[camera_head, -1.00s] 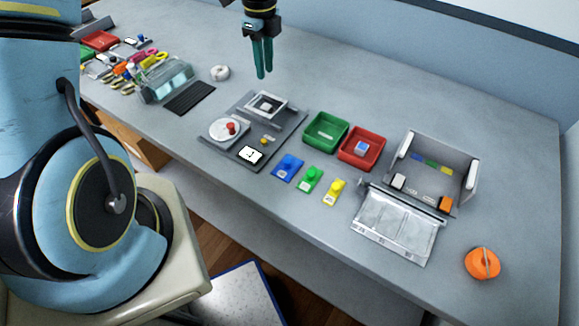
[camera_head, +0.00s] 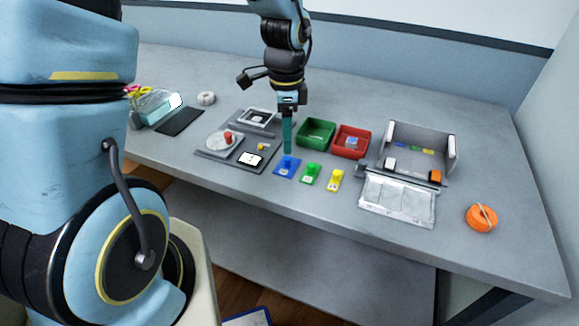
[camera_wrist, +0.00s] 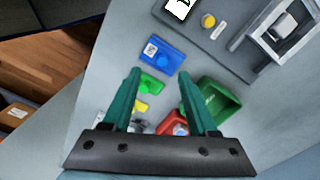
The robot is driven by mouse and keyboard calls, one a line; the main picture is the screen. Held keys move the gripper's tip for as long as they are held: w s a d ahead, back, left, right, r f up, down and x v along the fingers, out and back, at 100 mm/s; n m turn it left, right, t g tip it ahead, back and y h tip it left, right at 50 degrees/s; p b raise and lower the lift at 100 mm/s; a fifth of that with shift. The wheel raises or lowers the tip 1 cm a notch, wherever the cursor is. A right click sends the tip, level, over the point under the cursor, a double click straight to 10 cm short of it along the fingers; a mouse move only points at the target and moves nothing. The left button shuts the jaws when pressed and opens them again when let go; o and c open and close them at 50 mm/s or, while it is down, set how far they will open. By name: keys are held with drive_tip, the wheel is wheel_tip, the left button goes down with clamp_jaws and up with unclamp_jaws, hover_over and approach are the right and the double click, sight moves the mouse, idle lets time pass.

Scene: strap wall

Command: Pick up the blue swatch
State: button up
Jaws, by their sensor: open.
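The blue swatch (camera_head: 287,167) is a small flat blue plate with a raised knob and a white label, lying on the table at the left end of a row of swatches. It also shows in the wrist view (camera_wrist: 163,56), beyond the fingertips. My gripper (camera_head: 288,150) points down with green fingers, over the knob end of the blue swatch in the head view; the exact height is hard to tell. In the wrist view my gripper (camera_wrist: 158,75) is open, with nothing between its fingers.
A green swatch (camera_head: 311,174) and a yellow swatch (camera_head: 335,181) lie to the right. Green (camera_head: 316,133) and red (camera_head: 349,142) bins stand behind. A grey board (camera_head: 214,154) with a scale lies left. Bare table is in front.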

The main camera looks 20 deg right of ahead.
sight(287, 158)
drive_tip(key=shift+w+d+f+p, duration=0.1)
drive_tip(key=shift+f+p, duration=0.9)
drive_tip(key=shift+f, duration=2.3)
clamp_jaws()
